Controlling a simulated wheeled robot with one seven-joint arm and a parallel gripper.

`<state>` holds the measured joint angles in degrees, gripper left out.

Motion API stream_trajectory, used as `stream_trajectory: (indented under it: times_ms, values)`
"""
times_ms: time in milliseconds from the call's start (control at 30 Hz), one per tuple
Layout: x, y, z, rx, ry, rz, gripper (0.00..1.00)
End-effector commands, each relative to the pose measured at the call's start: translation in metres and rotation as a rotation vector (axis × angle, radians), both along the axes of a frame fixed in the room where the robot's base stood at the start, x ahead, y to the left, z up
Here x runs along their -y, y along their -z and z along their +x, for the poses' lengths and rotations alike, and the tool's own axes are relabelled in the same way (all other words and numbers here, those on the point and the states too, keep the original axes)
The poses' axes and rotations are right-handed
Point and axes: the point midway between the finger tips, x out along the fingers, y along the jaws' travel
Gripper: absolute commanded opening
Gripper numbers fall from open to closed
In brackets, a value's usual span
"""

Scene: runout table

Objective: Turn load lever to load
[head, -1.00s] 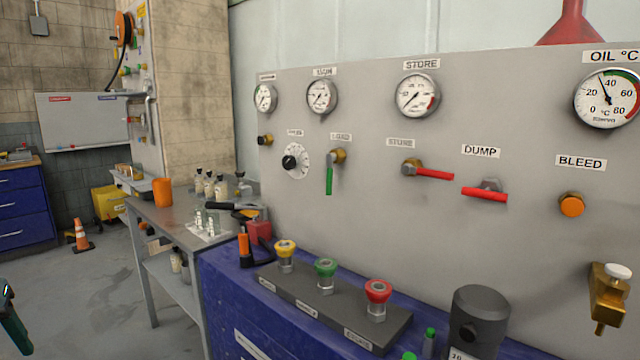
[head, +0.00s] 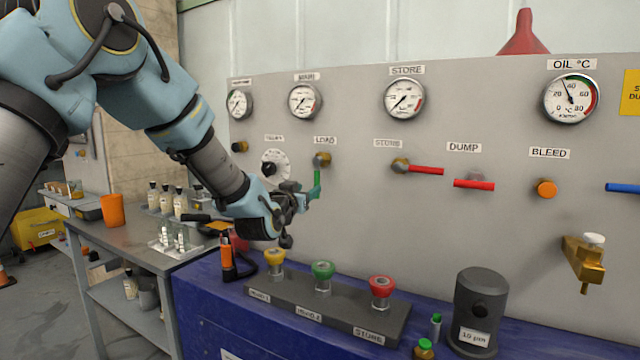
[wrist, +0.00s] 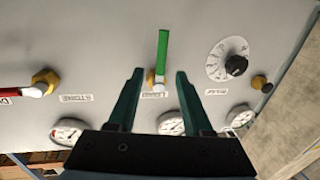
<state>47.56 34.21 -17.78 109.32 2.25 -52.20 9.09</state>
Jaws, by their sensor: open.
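The load lever is a green handle (head: 317,180) on a brass valve (head: 322,159) under the LOAD label (head: 325,140). In the head view the handle hangs down from the valve, its lower end partly hidden by my gripper (head: 308,196). In the wrist view the green handle (wrist: 162,55) stands between and beyond the two dark green fingers of my gripper (wrist: 159,75). The fingers are open and apart, one on each side of the valve and handle line. I cannot tell whether either finger touches the handle.
A dial knob (head: 270,168) is left of the lever. The red STORE lever (head: 425,170) and red DUMP lever (head: 474,184) are to the right. Below stands a block (head: 330,312) with yellow, green and red knobs. An orange-handled tool (head: 227,252) stands near the bench edge.

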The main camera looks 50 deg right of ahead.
Motion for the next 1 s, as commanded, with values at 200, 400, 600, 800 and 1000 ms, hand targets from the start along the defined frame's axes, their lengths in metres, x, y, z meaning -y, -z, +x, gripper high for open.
stream_trajectory:
  times_ms: [200, 400, 600, 800, 1000]
  values:
    - [0.036, -0.003, 0.018, -0.004, 0.0, 0.003, 0.5]
    - [0.065, -0.002, 0.033, -0.002, -0.001, 0.004, 0.5]
    - [0.081, -0.001, 0.04, -0.002, -0.001, 0.004, 0.5]
    - [0.084, 0.001, 0.042, -0.002, -0.001, 0.004, 0.5]
    - [0.084, 0.001, 0.042, -0.002, -0.001, 0.004, 0.45]
